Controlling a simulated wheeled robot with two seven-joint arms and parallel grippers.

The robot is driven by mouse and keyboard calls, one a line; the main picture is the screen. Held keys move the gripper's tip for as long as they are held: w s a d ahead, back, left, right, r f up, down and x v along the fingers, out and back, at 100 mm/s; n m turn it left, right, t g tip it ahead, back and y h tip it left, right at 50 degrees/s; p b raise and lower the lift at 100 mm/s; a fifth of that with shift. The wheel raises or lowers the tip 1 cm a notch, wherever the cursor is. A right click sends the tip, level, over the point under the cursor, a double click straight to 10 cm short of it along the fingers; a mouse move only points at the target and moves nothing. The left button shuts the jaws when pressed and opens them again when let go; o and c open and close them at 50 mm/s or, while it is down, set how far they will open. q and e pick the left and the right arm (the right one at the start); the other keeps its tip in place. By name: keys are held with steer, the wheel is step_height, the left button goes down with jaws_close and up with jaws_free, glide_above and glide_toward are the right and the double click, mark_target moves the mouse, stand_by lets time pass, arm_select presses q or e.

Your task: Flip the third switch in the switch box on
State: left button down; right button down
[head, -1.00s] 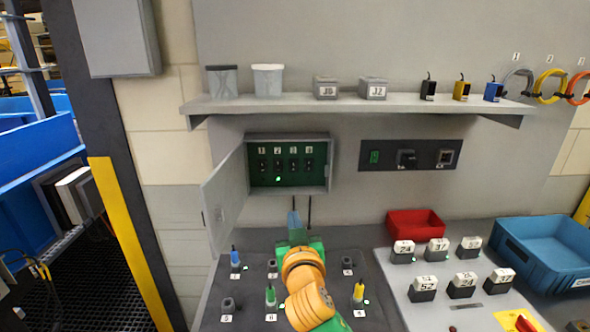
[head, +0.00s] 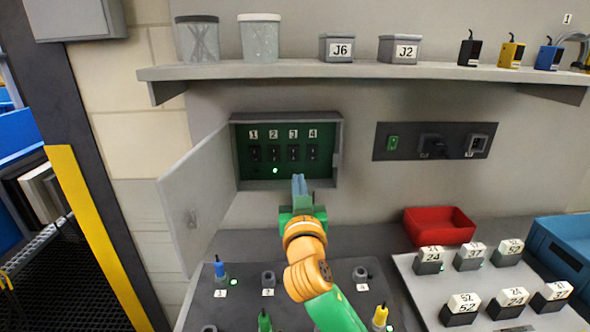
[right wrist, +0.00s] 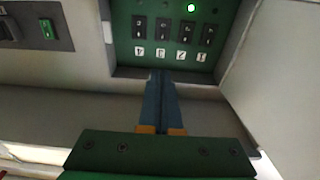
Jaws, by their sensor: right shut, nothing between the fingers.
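The switch box (head: 340,150) is on the wall with its door (head: 199,190) swung open to the left. Its green panel has black switches numbered 1 to 4, and a green light glows below switch 2. The third switch (head: 293,153) shows no lit light below it. My right gripper (head: 298,180) is shut and empty, its blue fingertips just below the third switch at the box's lower edge. In the right wrist view the box appears upside down, with the third switch (right wrist: 162,29) beyond my fingertips (right wrist: 160,76). They look apart from it. My left gripper is out of view.
A shelf (head: 360,72) with jars and small boxes runs above the switch box. A dark outlet panel (head: 434,141) is to the right. Below are a panel of pegs (head: 245,300), a red bin (head: 439,226) and a blue bin (head: 560,250).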

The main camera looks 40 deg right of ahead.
steer(key=shift+w+d+f+b, duration=0.1)
steer(key=shift+f+b, duration=0.15)
steer(key=shift+f, duration=0.3)
steer(key=shift+w+d+f+b, duration=0.1)
steer(key=shift+f+b, duration=0.1)
steer(key=shift+f, duration=0.35)
glide_toward(295, 151)
steer(key=x, duration=0.7)
steer(key=shift+a, duration=0.1)
